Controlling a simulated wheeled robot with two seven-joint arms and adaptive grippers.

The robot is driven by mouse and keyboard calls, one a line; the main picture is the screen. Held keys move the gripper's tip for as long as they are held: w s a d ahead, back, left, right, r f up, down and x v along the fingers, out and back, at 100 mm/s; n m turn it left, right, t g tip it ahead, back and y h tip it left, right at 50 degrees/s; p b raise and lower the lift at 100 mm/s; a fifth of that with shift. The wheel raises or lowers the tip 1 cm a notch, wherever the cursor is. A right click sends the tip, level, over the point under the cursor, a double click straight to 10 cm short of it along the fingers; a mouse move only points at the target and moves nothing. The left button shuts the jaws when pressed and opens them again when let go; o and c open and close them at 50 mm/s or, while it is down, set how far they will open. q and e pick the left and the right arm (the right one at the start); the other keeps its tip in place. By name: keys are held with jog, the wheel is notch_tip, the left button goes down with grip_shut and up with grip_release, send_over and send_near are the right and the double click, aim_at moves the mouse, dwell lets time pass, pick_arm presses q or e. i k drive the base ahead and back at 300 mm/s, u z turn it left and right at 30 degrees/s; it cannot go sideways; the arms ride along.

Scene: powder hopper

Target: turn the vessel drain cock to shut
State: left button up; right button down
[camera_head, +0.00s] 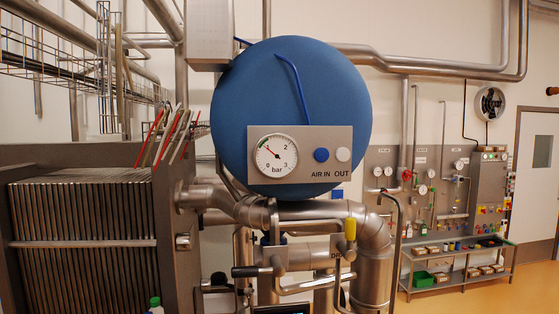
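A yellow lever handle (350,229) stands upright on a thin metal pipe below the blue vessel (290,90). A label starting with "DR" (335,253) is partly hidden behind the pipework beside it, so this looks like the drain cock. The cock's body and its exact setting are too small to tell. A black-gripped lever (251,271) lies level to the left of it. Neither of my grippers can be made out in this view.
A gauge panel (300,160) with blue and white buttons sits on the vessel. Thick steel pipes (375,250) crowd around the cock. A plate stack (85,240) fills the left. Open floor (470,298) and a shelf bench (455,250) are at right.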

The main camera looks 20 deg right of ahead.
aim_at(345, 249)
jog(key=u, duration=1.05)
jog(key=i, duration=0.55)
jog(key=z, duration=2.7)
